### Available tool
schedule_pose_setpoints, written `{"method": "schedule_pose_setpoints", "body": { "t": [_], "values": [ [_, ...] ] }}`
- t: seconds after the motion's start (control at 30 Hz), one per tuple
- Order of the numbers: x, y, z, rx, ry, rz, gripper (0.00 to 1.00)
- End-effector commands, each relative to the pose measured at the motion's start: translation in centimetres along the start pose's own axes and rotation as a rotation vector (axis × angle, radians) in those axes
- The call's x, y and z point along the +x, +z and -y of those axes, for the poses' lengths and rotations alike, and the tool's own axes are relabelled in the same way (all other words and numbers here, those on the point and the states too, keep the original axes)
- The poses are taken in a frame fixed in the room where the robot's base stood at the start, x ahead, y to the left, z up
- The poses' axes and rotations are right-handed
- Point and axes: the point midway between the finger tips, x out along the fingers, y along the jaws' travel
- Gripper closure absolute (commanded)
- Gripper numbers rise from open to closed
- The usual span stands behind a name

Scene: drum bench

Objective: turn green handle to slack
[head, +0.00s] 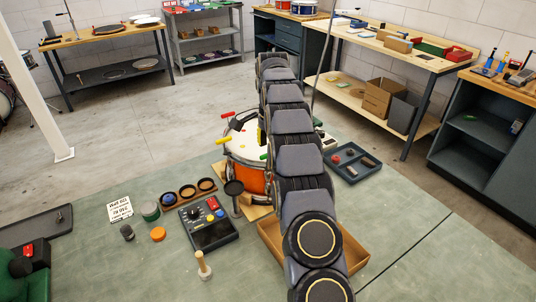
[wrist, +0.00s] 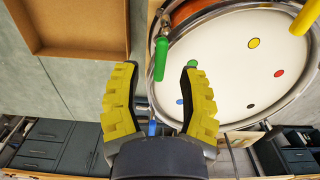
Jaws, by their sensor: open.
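The green handle (wrist: 160,60) stands at the near rim of the drum (wrist: 236,70) in the wrist view. My gripper (wrist: 160,70), with yellow ribbed pads, is open. Its fingertips are on either side of the green handle's lower end in the picture; I see no contact, and the depth between them is unclear. A blue handle (wrist: 152,128) shows lower down between the fingers. In the head view the orange drum (head: 248,176) is partly behind my arm, which hides my gripper. A small green bit (head: 264,157) shows beside the arm.
A red handle (head: 227,114) and a yellow handle (head: 228,141) stick out at the drum's left rim. An open cardboard box (wrist: 72,52) lies beside the drum. A control box (head: 208,222) and a dark tray (head: 352,164) stand nearby on the green bench.

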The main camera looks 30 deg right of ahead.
Motion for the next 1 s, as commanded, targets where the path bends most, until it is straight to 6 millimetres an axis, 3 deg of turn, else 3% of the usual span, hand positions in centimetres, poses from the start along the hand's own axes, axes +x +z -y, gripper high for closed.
{"method": "schedule_pose_setpoints", "body": {
  "t": [0.23,0.57,0.7,1.0],
  "values": [
    [2.7,0.1,0.0,-0.001,0.001,0.001,0.59],
    [3.0,0.1,0.0,-0.001,0.0,0.001,0.59],
    [3.0,0.1,0.0,-0.002,0.0,0.001,1.0],
    [3.1,0.1,0.0,-0.002,0.001,0.001,1.0]
  ]
}}
